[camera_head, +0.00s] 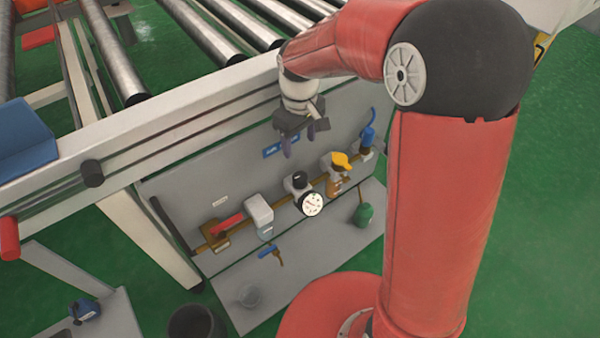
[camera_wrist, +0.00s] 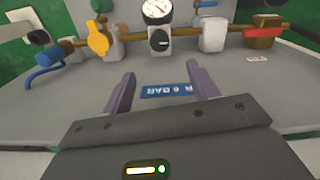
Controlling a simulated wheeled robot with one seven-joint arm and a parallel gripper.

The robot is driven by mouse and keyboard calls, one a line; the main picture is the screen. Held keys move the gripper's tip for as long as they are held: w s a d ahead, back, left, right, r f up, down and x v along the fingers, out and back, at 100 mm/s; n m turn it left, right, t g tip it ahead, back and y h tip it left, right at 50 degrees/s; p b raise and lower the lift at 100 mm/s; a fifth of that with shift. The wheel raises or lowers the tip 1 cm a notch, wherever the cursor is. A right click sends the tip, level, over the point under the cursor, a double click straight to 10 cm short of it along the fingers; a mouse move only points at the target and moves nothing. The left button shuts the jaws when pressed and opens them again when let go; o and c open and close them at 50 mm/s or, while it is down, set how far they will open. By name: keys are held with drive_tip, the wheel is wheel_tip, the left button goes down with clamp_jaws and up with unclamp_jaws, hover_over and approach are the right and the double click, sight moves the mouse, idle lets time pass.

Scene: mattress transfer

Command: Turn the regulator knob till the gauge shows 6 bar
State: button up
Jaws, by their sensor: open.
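The regulator's black knob (camera_head: 299,179) sits on a grey block in the middle of the brass pipe on the grey panel. It also shows in the wrist view (camera_wrist: 158,42). The white round gauge (camera_head: 312,204) is mounted beside the knob, and it shows at the top of the wrist view (camera_wrist: 157,11). Its reading is too small to tell. My gripper (camera_head: 299,142) is open and empty, apart from the knob, over the panel area with the blue label. In the wrist view its two fingers (camera_wrist: 160,82) point toward the regulator, with the knob beyond the gap between them.
A blue label (camera_wrist: 167,91) on the panel ends in "6 BAR". A yellow valve handle (camera_head: 340,160) and a white filter body (camera_head: 259,212) flank the regulator closely. A red lever (camera_head: 228,225), a blue hose (camera_head: 368,135) and a green bottle (camera_head: 364,214) are farther out.

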sight(300, 175)
wheel_tip(300, 175, down, 14)
drive_tip(key=b, duration=0.9)
drive_tip(key=shift+b, duration=0.4)
drive_tip(key=shift+r, duration=0.1)
